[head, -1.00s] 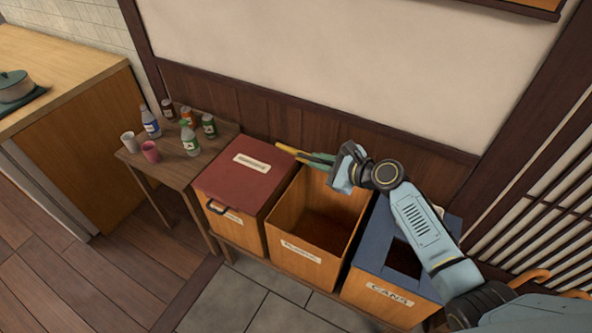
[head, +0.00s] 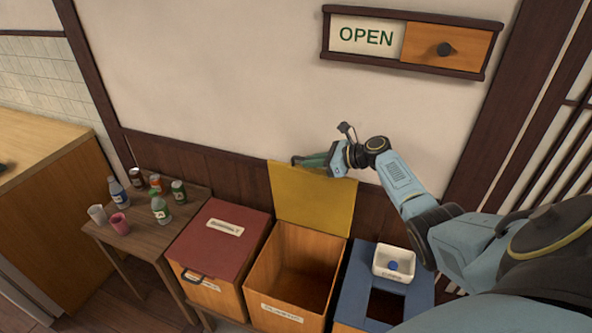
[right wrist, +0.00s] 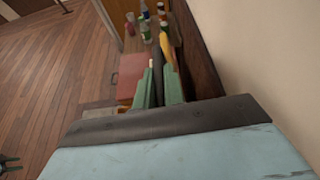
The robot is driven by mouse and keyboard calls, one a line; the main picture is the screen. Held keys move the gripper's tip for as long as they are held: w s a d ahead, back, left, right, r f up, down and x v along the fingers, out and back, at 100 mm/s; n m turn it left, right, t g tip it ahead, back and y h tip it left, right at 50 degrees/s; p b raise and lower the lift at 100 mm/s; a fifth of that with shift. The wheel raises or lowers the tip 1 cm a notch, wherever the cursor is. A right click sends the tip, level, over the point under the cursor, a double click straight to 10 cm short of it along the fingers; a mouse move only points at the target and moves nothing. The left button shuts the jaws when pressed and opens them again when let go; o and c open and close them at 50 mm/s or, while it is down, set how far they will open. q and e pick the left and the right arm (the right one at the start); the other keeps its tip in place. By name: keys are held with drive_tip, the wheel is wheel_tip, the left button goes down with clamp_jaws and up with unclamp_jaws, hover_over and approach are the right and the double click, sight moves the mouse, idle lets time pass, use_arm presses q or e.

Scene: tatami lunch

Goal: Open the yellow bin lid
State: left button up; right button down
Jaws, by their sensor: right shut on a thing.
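The yellow lid (head: 312,200) stands upright, swung open behind the middle bin (head: 283,312), close to the wall. The middle bin is open on top and looks empty. My right gripper (head: 312,161) is at the lid's top edge, shut on it, with the green fingers pointing left. The exact contact is hard to see.
A red-lidded bin (head: 220,236) stands left of the middle bin, a blue-topped bin (head: 352,290) with a white dish (head: 394,263) right. A small table (head: 150,236) holds bottles, cans and cups. The wall is close behind; an OPEN sign (head: 366,37) hangs above.

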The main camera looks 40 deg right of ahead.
drive_tip(key=shift+d, duration=0.1)
idle(0.3)
drive_tip(key=c, duration=1.5)
unclamp_jaws()
drive_tip(key=v, duration=1.3)
drive_tip(key=shift+s+d+r+p, duration=0.1)
drive_tip(key=shift+r+p, duration=0.05)
drive_tip(key=shift+p, duration=0.2)
